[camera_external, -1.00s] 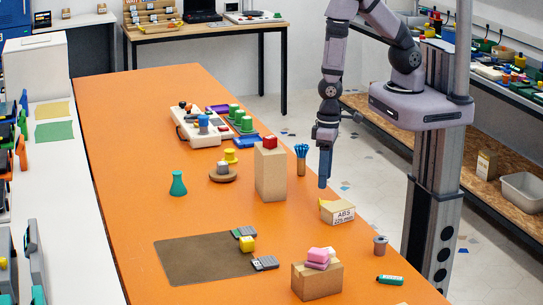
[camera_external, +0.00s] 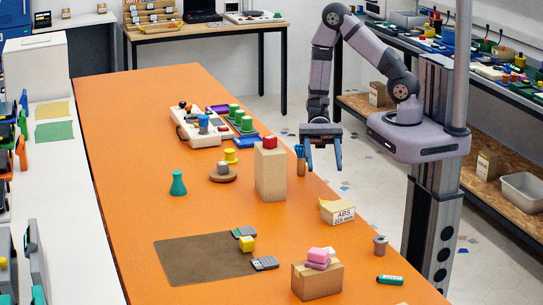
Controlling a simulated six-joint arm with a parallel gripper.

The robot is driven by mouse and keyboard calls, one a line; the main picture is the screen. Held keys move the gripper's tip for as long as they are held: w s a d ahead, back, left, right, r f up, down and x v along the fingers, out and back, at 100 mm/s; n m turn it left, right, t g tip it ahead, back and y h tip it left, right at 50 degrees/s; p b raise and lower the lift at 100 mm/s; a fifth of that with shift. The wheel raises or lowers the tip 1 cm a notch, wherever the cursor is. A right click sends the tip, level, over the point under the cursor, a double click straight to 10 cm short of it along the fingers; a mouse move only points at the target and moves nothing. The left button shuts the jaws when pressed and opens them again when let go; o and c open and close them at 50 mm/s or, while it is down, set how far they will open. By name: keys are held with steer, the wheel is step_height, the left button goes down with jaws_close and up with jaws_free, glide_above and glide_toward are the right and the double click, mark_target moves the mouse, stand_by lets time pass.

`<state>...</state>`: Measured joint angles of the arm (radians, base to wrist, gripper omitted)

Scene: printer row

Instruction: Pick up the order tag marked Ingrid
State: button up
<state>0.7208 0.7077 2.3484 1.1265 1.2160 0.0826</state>
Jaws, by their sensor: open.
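No name can be read on anything, so I cannot tell which item is the order tag marked Ingrid. Two small tag-like pieces lie by the right side of the brown mat (camera_external: 195,262): a green-and-grey one (camera_external: 243,232) at its far right corner and a grey one (camera_external: 265,263) near its right edge. A yellow cube (camera_external: 248,244) is between them.
A tall cardboard block (camera_external: 270,175) with a red cube on top stands left of my gripper.

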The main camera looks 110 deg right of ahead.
glide_above(324, 198)
steer(key=shift+w+d+f, duration=0.1)
steer(key=shift+d+f, duration=0.05)
steer(key=shift+f, duration=3)
steer(key=shift+f+p, duration=0.35)
steer(key=shift+f, duration=0.05)
steer(key=shift+p+x, duration=0.55)
steer(key=shift+x, duration=1.95)
steer(key=c, duration=1.2)
